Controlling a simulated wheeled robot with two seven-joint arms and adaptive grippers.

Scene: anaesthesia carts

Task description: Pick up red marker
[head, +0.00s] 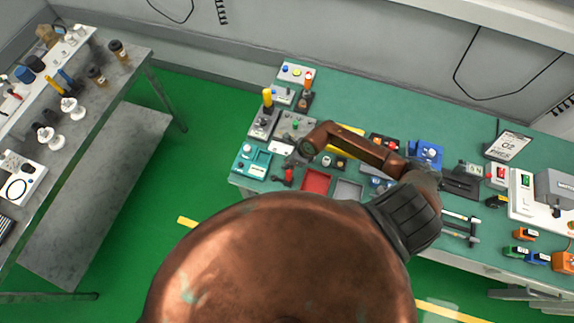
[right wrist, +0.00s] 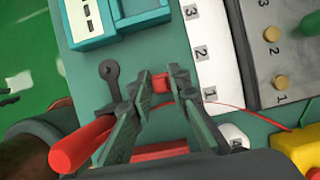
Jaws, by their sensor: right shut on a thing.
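My right gripper (head: 294,162) is over the left end of the green bench in the head view. In the right wrist view its two dark fingers (right wrist: 156,88) are shut on a small red piece, which I take to be the red marker (right wrist: 160,82). Only a short red part shows between the fingertips; the rest is hidden. I cannot tell whether it is clear of the bench. My left gripper is not in view.
A thick red handle (right wrist: 82,145) lies close beside the fingers. A white strip with numbers (right wrist: 198,50) and a teal box (right wrist: 92,22) are near. A red tray (head: 316,181) and a grey tray (head: 348,190) sit at the bench's front edge. Several devices crowd the bench.

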